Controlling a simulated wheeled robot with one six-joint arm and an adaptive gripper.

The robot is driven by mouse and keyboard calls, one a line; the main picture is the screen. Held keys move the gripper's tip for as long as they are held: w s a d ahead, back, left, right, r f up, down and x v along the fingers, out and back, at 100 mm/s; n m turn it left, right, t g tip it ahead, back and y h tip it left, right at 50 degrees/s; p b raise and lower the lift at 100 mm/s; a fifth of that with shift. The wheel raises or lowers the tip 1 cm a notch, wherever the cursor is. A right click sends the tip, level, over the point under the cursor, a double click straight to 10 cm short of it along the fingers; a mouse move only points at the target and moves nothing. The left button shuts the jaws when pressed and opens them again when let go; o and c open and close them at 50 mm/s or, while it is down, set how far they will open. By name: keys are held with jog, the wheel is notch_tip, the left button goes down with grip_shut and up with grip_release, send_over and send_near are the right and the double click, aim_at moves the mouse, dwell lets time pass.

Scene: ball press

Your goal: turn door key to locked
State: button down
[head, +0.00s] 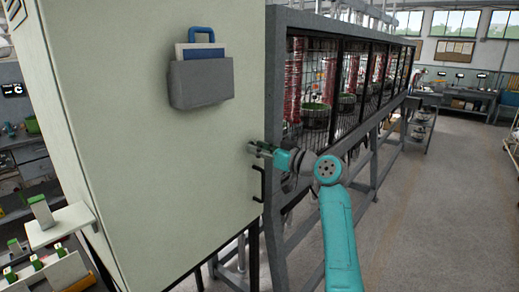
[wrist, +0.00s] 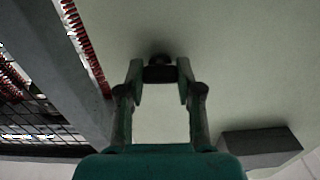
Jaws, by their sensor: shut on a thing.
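The large pale cabinet door (head: 170,130) fills the left of the head view and the background of the wrist view (wrist: 235,85). My gripper (head: 256,147) is at the door's right edge, above the black door handle (head: 259,185). In the wrist view my gripper (wrist: 160,78) has its two fingers on either side of the small dark door key (wrist: 159,73), close to the door face, and is shut on it. The fingers hide most of the key in the head view. I cannot tell which way the key is turned.
A grey document holder (head: 202,84) is mounted on the door, left of and above my gripper. A grey frame with mesh panels (head: 345,70) stands right of the cabinet. A white shelf (head: 60,225) is at lower left. Open floor (head: 425,225) lies at right.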

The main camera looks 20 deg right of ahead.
jog(key=shift+m, duration=8.6)
jog(key=c, duration=0.8)
grip_release()
jog(key=shift+o, duration=0.2)
jog(key=v, duration=1.2)
